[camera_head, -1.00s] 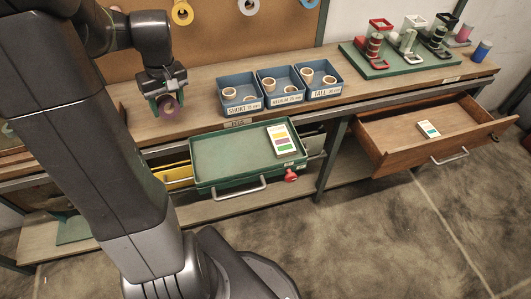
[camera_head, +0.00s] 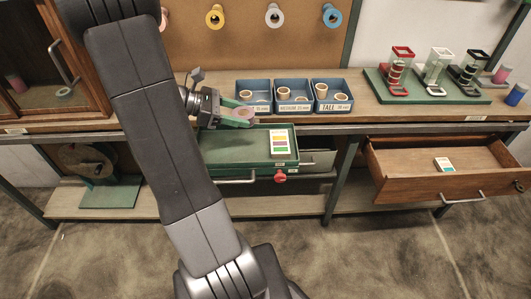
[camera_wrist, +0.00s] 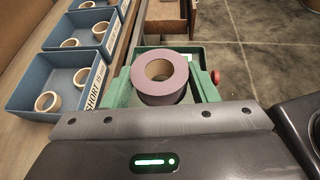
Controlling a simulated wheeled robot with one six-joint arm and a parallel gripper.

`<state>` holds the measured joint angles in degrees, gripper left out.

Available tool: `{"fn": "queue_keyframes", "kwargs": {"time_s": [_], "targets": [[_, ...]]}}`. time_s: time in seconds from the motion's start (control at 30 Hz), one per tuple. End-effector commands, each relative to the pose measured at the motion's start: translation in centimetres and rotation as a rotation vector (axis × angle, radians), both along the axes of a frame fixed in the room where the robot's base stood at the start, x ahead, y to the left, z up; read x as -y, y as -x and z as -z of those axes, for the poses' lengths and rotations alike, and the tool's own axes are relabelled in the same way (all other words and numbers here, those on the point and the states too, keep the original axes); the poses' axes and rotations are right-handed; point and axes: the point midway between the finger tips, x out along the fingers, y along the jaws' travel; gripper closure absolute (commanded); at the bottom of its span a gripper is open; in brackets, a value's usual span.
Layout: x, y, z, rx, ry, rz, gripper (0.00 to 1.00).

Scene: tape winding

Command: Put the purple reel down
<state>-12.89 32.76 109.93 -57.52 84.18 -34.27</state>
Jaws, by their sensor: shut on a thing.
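The purple reel (camera_wrist: 160,78) is a dull purple roll of tape around a pale tan core. It sits between the green fingers of my gripper (camera_wrist: 160,85) in the wrist view, with its open end facing the camera. My gripper (camera_head: 240,116) is shut on the reel. In the head view the reel (camera_head: 243,112) shows only partly between the fingers. The gripper points right, above the rear left part of the green drawer tray (camera_head: 228,149), near the bench's front edge. The tray holds a card with coloured bars (camera_head: 279,141) at its right.
Blue bins of pale cores, marked SHORT (camera_head: 253,109), MEDIUM (camera_head: 293,107) and TALL (camera_head: 331,106), stand behind and right of the gripper. An open wooden drawer (camera_head: 400,165) is at right. A green base (camera_head: 375,90) holds coloured winders. Reels hang on the pegboard (camera_head: 245,50).

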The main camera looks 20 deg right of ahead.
Motion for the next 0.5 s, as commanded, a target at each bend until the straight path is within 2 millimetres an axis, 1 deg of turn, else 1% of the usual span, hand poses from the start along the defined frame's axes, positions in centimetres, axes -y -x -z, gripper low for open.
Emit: {"fn": "queue_keyframes", "kwargs": {"time_s": [0.07,0.13,0.33,0.4,0.5], "targets": [[-0.4,-0.2,0.2,-0.002,0.018,-0.028,0.72],[-0.5,-0.3,1.1,-0.006,0.026,-0.038,0.72],[-0.5,-0.3,4.8,-0.005,0.026,-0.037,0.72],[-0.5,-0.3,5.6,-0.004,0.025,-0.037,0.72],[-0.5,-0.3,6.2,-0.002,0.025,-0.036,0.72]]}}
